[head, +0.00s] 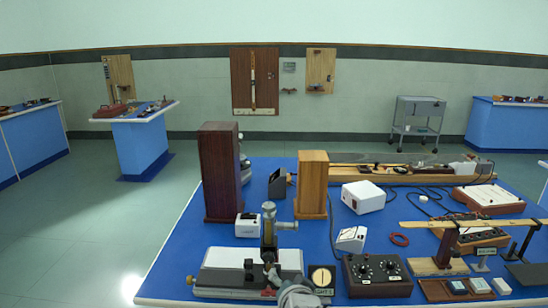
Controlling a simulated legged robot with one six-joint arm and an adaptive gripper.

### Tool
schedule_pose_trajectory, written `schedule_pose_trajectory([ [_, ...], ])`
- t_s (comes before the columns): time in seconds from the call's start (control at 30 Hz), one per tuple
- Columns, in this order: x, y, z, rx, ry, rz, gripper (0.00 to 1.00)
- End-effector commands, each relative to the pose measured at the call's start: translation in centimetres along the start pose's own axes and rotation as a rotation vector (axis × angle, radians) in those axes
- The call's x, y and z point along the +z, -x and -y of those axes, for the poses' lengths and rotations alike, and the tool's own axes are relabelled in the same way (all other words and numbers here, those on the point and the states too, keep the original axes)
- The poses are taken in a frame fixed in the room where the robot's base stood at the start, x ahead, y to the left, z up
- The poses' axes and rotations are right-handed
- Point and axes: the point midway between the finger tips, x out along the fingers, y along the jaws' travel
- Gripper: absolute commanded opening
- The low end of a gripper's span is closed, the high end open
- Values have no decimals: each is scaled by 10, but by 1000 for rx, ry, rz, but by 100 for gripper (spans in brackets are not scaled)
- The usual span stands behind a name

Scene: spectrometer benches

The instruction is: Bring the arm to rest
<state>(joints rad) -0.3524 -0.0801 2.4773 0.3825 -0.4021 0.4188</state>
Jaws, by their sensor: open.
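My arm shows at the bottom centre of the head view, as a grey rounded link entering from the lower edge. My gripper (262,274) is at its end, small and dark, in front of the white-and-grey base of a brass-and-grey instrument (268,236). The gripper looks open, and I see nothing held between its fingers. It overlaps the instrument base in the picture; I cannot tell whether they touch.
The blue bench (160,278) is crowded: a dark wooden box (219,172), a lighter wooden box (312,184), a black two-dial box (377,275), a round gauge (321,278) and a white box (363,197). Open floor (75,230) lies to the left.

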Motion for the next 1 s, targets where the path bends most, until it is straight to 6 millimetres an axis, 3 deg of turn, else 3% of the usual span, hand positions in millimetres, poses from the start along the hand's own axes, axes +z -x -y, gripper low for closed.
schedule_pose_trajectory([
  [0.3, -24, 85, -30, 108, 260, 236, 82],
  [0.6, -26, 185, -80, 280, 484, 457, 82],
  [0.7, -23, 209, -92, 324, 524, 511, 82],
  [0.83, -20, 223, -99, 353, 545, 548, 82],
  [1.0, -20, 223, -100, 355, 547, 553, 82],
])
